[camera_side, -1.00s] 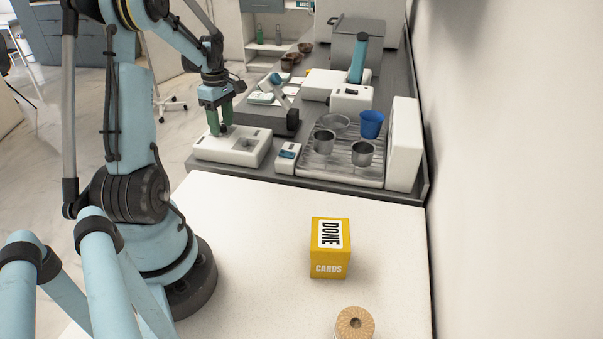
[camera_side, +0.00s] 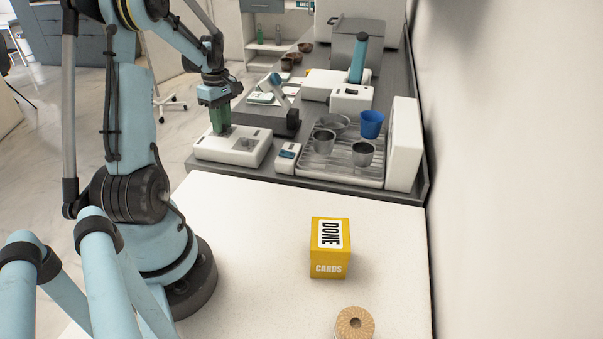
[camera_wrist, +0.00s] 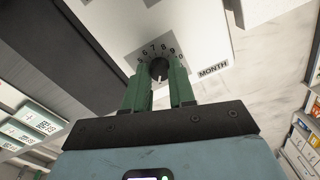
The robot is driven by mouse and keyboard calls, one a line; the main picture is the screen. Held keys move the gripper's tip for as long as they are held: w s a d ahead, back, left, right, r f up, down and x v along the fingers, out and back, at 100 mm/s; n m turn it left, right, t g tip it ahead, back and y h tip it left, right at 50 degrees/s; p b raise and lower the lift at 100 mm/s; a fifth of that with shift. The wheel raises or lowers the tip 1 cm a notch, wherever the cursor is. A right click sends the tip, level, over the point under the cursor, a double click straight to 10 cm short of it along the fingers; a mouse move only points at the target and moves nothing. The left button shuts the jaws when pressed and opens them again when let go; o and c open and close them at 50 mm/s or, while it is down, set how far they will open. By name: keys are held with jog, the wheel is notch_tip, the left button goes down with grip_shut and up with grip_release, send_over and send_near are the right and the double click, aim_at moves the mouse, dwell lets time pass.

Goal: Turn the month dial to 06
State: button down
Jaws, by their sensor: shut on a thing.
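The month dial (camera_wrist: 159,65) is a small dark knob on a white panel, ringed by printed numbers; 6, 7, 8 and 9 can be read in the wrist view. A "MONTH" label (camera_wrist: 213,69) is to its right. My gripper (camera_wrist: 158,80) is shut on the dial, with one green finger on each side. In the side view my gripper (camera_side: 221,131) points down onto the white dial unit (camera_side: 246,151), and its fingers hide the dial there. A light mark shows on the knob, but I cannot tell which number is set.
A small white device (camera_side: 287,157) stands right of the dial unit. Farther right is a ribbed tray (camera_side: 352,182) with metal cups (camera_side: 362,154) and a blue cup (camera_side: 371,124). A black stand (camera_side: 291,123) is behind. The yellow cards box (camera_side: 330,248) is in the foreground.

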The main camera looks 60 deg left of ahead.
jog(key=m, duration=1.2)
jog(key=shift+m, duration=0.3)
jog(key=m, duration=0.6)
jog(key=shift+d+y, duration=0.1)
jog(key=shift+y, duration=0.2)
jog(key=m, duration=0.6)
jog(key=shift+m, duration=0.4)
jog(key=shift+s, duration=0.1)
jog(key=c, duration=0.9)
grip_release()
jog(key=shift+c, duration=0.2)
jog(key=shift+r, duration=0.15)
notch_tip(320, 180, up, 12)
jog(key=shift+d, duration=0.25)
